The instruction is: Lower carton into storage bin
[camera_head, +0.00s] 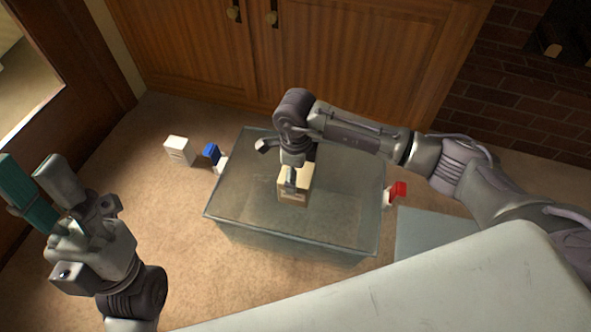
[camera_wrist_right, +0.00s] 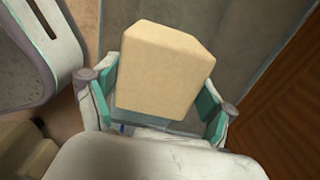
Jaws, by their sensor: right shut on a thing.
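A small tan carton (camera_head: 302,192) is held by my right gripper (camera_head: 291,178) over the middle of the grey, see-through storage bin (camera_head: 240,205). I cannot tell how far the carton is above or below the bin's rim. In the right wrist view the carton (camera_wrist_right: 160,70) sits between the two teal-padded fingers of the right gripper (camera_wrist_right: 160,108). My left gripper (camera_head: 38,182) is open and empty at the left, apart from the bin.
On the floor left of the bin stand a white box (camera_head: 179,151) and a blue-and-white item (camera_head: 213,156). A red-and-white item (camera_head: 397,192) is at its right side. Wooden cabinet doors (camera_head: 350,55) stand behind. A flat grey-blue panel (camera_head: 435,235) lies at the right.

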